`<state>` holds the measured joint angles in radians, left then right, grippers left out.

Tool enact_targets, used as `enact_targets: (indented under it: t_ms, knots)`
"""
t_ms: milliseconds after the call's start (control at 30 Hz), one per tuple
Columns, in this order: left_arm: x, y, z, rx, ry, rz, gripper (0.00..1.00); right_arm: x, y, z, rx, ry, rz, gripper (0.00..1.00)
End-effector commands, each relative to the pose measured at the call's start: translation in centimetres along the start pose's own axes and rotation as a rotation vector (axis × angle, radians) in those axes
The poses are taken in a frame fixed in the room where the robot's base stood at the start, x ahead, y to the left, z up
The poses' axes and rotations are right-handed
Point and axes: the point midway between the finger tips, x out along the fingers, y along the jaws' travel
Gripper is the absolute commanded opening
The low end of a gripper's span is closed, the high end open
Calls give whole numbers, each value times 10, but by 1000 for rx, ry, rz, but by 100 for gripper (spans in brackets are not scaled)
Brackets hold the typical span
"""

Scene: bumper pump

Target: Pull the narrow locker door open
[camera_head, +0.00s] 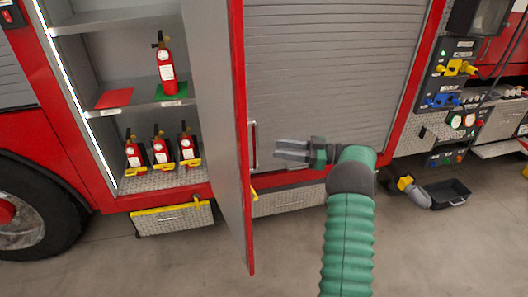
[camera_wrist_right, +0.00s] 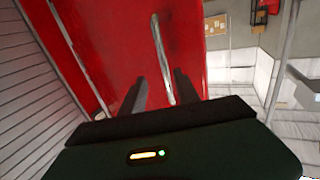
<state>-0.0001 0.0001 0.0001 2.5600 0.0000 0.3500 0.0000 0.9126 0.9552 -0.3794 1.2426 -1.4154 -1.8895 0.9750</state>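The narrow locker door (camera_head: 240,120) stands swung well out from the red truck, with the locker open behind it. Its metal bar handle (camera_head: 253,145) is on the red outer face. In the right wrist view the handle (camera_wrist_right: 162,55) runs up the red door face, and its lower end shows between my fingers. My right gripper (camera_head: 277,151) is to the right of the handle, pointing at it. Its fingers (camera_wrist_right: 160,92) are apart; in the head view a small gap shows between fingertips and handle. My left gripper is not in view.
The locker shelves (camera_head: 125,108) hold several red fire extinguishers (camera_head: 166,72). A grey roller shutter (camera_head: 320,70) is right of the door. A pump panel (camera_head: 455,95) and black tray (camera_head: 450,194) are further right. The floor (camera_head: 420,260) in front is clear.

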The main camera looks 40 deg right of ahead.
Motion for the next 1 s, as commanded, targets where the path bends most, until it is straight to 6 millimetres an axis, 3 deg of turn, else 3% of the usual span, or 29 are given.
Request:
enact_targets:
  t_ms: [200, 400, 867, 967, 1000]
  knots:
    - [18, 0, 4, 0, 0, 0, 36, -60, 0, 4, -2, -1, 3, 38]
    - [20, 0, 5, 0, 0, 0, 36, -83, 0, 1, -1, -1, 0, 38]
    - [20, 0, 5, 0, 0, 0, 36, -84, 0, 0, 0, -1, 1, 38]
    - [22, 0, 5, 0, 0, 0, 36, -70, 11, 0, 3, -2, 51, 38]
    - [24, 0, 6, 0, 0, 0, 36, -57, 21, 0, 7, -2, 102, 38]
